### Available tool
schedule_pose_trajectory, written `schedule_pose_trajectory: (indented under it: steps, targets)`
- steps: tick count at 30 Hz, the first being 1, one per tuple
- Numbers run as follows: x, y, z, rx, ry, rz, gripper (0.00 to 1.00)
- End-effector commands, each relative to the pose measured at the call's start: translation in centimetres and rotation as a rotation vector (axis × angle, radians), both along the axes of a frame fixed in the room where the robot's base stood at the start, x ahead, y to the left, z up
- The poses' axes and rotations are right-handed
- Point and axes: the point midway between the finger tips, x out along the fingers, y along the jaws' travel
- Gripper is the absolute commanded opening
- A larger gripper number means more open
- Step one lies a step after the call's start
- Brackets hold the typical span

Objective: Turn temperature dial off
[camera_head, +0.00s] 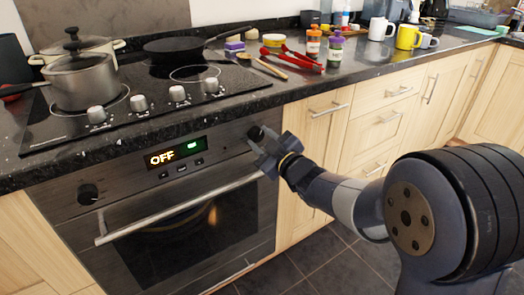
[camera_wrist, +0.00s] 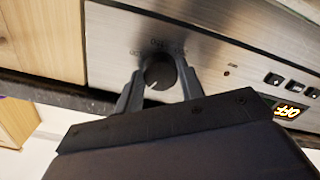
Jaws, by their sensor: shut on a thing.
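The black round dial (camera_head: 256,132) at the right end of the oven's control panel is the one my gripper (camera_head: 260,143) is at. In the wrist view the dial (camera_wrist: 160,71) sits between the two fingers of my gripper (camera_wrist: 158,80), which are shut on it from both sides. Small printed marks ring the dial there, too blurred to read surely. A pale line shows on the dial's face. The oven display (camera_head: 175,152) reads OFF in orange, beside a green lit patch. A second black dial (camera_head: 88,194) is at the panel's left end.
The oven handle (camera_head: 180,207) runs just below the panel, close under my gripper. Above, the black hob (camera_head: 125,118) carries pots and a pan (camera_head: 185,47). Red-handled utensils, spice jars and mugs (camera_head: 408,37) stand along the counter. Wooden drawers (camera_head: 320,120) lie to the right.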

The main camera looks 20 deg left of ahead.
Motion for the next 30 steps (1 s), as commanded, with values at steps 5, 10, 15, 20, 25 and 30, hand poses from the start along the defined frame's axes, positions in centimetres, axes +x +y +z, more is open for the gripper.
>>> schedule_pose_trajectory:
  steps: [5,10,15,20,25,30]
  targets:
    - [-0.02,-0.01,-0.45,-0.103,-0.123,0.001,0.14]
    - [0.01,-0.02,-0.36,-0.188,-0.222,0.0,0.14]
    - [0.01,-0.02,-0.25,-0.254,-0.296,0.001,0.14]
    - [0.03,-0.02,-0.18,-0.294,-0.342,0.001,0.14]
    - [0.03,-0.02,-0.07,-0.317,-0.368,0.001,0.14]
    - [0.02,-0.02,-0.01,-0.324,-0.376,0.001,0.14]
